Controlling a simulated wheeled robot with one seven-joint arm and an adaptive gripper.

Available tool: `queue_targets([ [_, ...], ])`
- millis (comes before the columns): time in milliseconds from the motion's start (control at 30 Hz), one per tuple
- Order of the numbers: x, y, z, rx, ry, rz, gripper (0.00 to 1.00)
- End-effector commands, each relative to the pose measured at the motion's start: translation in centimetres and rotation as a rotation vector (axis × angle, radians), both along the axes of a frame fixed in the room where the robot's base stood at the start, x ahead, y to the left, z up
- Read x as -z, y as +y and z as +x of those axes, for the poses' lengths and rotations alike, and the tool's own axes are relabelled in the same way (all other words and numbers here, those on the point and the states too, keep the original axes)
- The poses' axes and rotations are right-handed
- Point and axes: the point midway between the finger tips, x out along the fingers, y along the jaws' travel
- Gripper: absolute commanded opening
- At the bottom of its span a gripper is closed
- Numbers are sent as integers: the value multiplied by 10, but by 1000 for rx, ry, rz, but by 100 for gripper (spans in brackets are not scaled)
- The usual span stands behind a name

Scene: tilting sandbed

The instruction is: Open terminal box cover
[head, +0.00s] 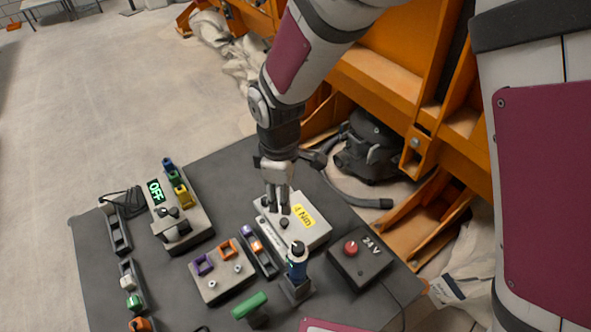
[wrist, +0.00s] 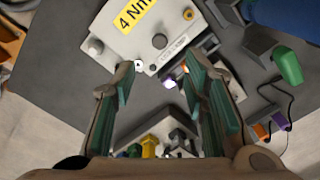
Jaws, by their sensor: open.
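The light grey terminal box (head: 308,238) sits on the dark table, its cover closed, with a yellow "4 Nm" label on top. It also shows in the wrist view (wrist: 180,28), with a round dark knob (wrist: 160,41) and small screws near the cover's edges. My gripper (head: 277,208) points down over the box's upper left part. In the wrist view my gripper (wrist: 158,76) has its two fingers apart, with nothing between them, near the box's edge. I cannot tell whether the fingertips touch the cover.
A blue-handled screwdriver (head: 298,262) stands in a holder just in front of the box. A black 24V box with a red button (head: 351,247) is to the right. Orange steelwork (head: 385,85) is behind.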

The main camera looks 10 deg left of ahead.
Motion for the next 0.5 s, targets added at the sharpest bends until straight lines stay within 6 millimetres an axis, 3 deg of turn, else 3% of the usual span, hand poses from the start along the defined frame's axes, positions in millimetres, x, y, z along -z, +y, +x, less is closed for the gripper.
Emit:
queue_targets([
  [300, 64, -1, -1, 0, 4, -3, 40],
  [500, 93, 0, 0, 2, 2, -1, 40],
])
